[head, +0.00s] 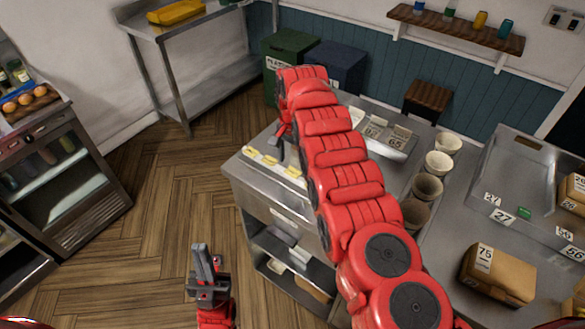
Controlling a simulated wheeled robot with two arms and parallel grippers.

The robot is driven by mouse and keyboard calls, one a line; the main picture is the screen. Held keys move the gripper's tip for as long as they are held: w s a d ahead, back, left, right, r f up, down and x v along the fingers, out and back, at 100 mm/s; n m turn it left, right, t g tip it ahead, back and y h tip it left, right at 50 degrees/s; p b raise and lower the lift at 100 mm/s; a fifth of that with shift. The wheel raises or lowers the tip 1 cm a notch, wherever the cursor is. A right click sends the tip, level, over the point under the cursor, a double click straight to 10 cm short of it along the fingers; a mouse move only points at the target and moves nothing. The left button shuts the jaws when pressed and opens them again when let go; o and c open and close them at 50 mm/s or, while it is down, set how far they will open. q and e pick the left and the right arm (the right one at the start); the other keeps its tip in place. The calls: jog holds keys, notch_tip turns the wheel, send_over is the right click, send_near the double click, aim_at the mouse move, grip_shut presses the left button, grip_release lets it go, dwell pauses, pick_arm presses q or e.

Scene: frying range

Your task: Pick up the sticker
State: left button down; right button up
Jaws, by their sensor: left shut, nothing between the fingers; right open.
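Several small white number stickers show, and I cannot tell which one is meant. Two stickers marked 27 (502,216) lie on the metal tray at the right, and more stickers (564,234) lie farther right. A sticker marked 75 (485,257) is on a brown box. My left gripper (203,262) is shut and empty above the floor.
The steel counter (253,187) has open shelves below. Several cups (438,163) stand in a row on it. Brown boxes (498,274) lie at the right. A green bin (287,52) and a blue bin (338,62) stand behind. The wooden floor (150,220) at left is clear.

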jog(key=shift+f, duration=0.95)
jog(key=shift+f, duration=0.1)
jog(key=c, duration=1.4)
